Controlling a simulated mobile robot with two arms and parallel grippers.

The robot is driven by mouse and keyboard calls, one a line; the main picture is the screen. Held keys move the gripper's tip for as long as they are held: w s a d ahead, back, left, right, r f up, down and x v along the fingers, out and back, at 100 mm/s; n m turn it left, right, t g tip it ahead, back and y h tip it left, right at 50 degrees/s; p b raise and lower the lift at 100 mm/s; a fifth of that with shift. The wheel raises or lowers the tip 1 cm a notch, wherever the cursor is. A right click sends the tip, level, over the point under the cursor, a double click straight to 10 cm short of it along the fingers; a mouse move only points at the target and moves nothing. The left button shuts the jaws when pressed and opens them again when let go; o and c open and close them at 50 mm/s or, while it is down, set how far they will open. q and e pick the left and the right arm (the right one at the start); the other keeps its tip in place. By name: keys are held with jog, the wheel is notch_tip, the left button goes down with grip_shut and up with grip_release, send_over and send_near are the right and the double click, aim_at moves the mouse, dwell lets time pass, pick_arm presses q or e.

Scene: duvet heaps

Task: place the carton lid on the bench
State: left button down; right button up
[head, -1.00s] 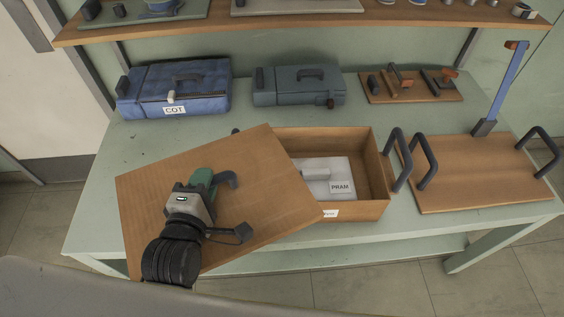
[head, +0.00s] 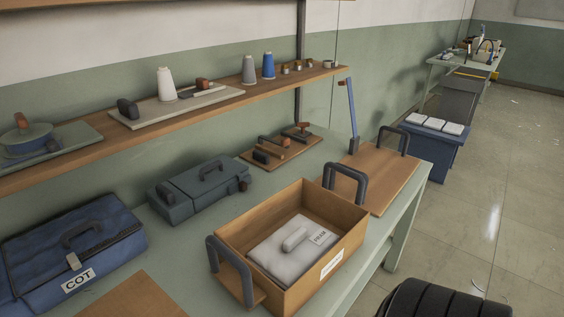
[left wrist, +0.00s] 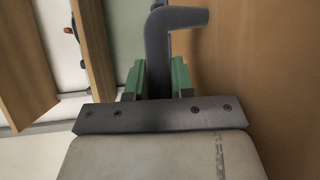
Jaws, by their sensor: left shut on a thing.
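The carton lid (head: 135,297) is a flat brown panel, cut off at the lower left of the head view. In the left wrist view the lid (left wrist: 255,80) fills the right side, with a dark grey hooked handle (left wrist: 180,18). My left gripper (left wrist: 158,80) has green fingers shut on that handle. The open wooden carton (head: 345,262) stands on the pale green bench (head: 178,252), with a white pack labelled PRAM (head: 285,258) inside. I cannot tell whether the lid touches the bench. My right gripper is not in view.
A blue COT case (head: 105,235) and a grey case (head: 195,195) stand at the back left. A wooden board with handles (head: 385,180) and a blue upright lever (head: 352,115) occupy the right end. A shelf (head: 230,105) runs above the bench.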

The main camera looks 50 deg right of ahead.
pick_arm(q)
jog(key=shift+w+d+f, duration=0.1)
jog(key=shift+d+f, duration=0.55)
jog(key=shift+d, duration=0.05)
jog(key=shift+d+m+h, duration=0.3)
jog(key=shift+d+h, duration=0.05)
jog(key=shift+h, duration=0.05)
jog(key=shift+r, duration=0.1)
jog(key=shift+a+f, duration=0.1)
jog(key=shift+f, duration=0.1)
notch_tip(320, 180, down, 10)
jog(key=shift+r+b, duration=0.15)
jog(key=shift+b, duration=0.6)
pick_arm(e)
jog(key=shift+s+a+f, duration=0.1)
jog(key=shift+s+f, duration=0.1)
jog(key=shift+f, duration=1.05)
